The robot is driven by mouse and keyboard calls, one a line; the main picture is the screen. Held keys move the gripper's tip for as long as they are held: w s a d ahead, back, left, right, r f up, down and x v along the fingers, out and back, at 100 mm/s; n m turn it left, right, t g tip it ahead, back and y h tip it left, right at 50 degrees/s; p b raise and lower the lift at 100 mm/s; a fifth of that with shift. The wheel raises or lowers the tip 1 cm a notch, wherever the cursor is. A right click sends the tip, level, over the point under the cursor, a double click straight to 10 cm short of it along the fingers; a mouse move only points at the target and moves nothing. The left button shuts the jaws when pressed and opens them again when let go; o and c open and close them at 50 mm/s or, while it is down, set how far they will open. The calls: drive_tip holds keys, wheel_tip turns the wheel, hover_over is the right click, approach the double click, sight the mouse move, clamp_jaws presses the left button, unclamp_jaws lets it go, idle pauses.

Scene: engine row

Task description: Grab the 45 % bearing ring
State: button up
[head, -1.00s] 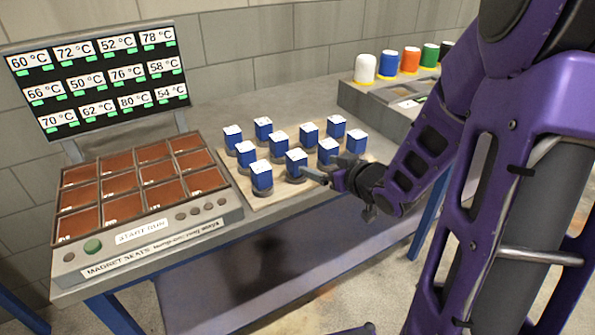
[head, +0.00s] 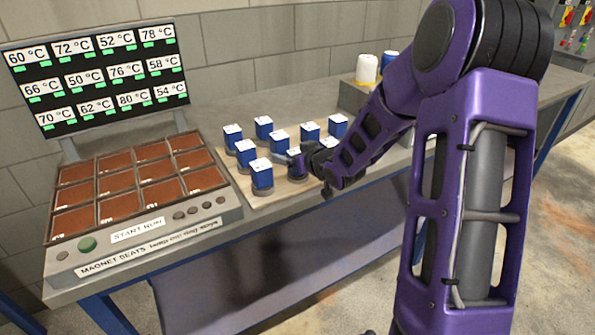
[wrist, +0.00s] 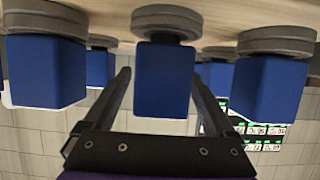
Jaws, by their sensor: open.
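Several blue blocks with white tops, one of them at the front (head: 262,174), stand on grey rings on a light wooden board (head: 233,178). No 45 % marking is readable on any of them. My gripper (head: 296,158) is at the front right of this group and partly covers some blocks. The wrist view appears upside down. There my open gripper (wrist: 161,72) has one finger on each side of a middle blue block (wrist: 165,90) with a grey ring (wrist: 166,22) at its base. Gaps show between the fingers and that block.
Neighbouring blocks stand close at left (wrist: 45,70) and right (wrist: 268,88) in the wrist view. A magnet seat panel (head: 130,222) with brown compartments is at the left, below a temperature display (head: 105,75). White and blue cylinders stand at the back right.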

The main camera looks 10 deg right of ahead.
drive_tip(key=shift+c, duration=0.3)
clamp_jaws()
idle(0.3)
